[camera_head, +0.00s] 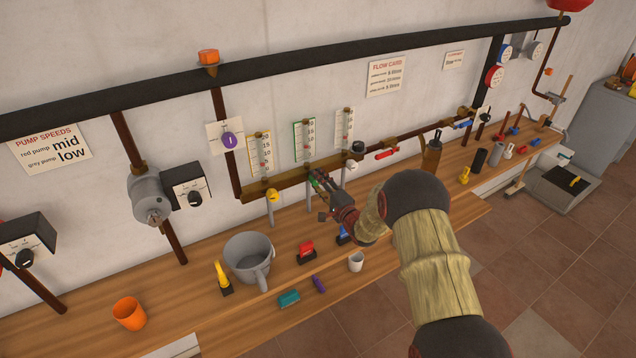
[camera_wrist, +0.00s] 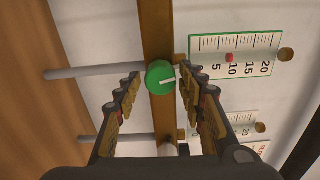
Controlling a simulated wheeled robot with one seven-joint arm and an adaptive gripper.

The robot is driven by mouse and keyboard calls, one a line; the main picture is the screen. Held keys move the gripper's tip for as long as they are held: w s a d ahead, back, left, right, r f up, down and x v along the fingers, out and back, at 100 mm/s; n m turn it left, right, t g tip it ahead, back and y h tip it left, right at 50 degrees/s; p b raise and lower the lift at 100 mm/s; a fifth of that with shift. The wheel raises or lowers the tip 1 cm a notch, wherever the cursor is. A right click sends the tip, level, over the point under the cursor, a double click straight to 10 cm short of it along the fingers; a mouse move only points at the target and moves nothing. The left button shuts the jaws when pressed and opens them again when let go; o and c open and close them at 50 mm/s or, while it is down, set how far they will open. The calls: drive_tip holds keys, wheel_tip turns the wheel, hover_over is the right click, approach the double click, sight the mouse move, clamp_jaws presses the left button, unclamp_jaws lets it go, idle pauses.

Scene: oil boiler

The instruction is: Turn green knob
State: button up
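The round green knob (camera_wrist: 160,77) with a white pointer line sits on the brown pipe rail in the wrist view. My gripper (camera_wrist: 158,76) is open, one finger on each side of the knob. Narrow gaps seem to show between the fingertips and the knob; contact is hard to judge. In the head view my gripper (camera_head: 319,184) is at the rail below the green-edged gauge (camera_head: 304,140) and mostly hides the knob. The green-edged gauge (camera_wrist: 234,56) shows a red marker near 10 in the wrist view.
Yellow-edged gauge (camera_head: 259,152) and another gauge (camera_head: 344,127) flank the green one along the brown rail (camera_head: 285,185). A grey pot (camera_head: 249,254), a red block (camera_head: 306,251) and a white cup (camera_head: 356,262) stand on the wooden bench (camera_head: 185,292) below.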

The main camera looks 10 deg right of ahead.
drive_tip(key=shift+o, duration=0.4)
drive_tip(key=v, duration=1.2)
drive_tip(key=s+d+r+n+g+h, duration=0.1)
drive_tip(key=s+r+n+g+h, duration=0.2)
drive_tip(key=r, duration=0.5)
drive_tip(key=s+d+r+n+g+h, duration=0.1)
drive_tip(key=s+r+n+g+h, duration=0.15)
drive_tip(key=s+r, duration=0.4)
drive_tip(key=s+a+r+n+g, duration=0.1)
drive_tip(key=s+a+n+g, duration=0.1)
drive_tip(key=s, duration=0.9)
drive_tip(key=s+a+r+n+g, duration=0.2)
drive_tip(key=s+n, duration=0.2)
drive_tip(key=s, duration=0.7)
drive_tip(key=s+a+r+n+g, duration=0.1)
drive_tip(key=s+a+n+g, duration=0.1)
drive_tip(key=s, duration=0.9)
drive_tip(key=shift+s+r+n, duration=0.25)
drive_tip(key=shift+r+n, duration=0.05)
drive_tip(key=shift+n, duration=0.35)
idle(0.7)
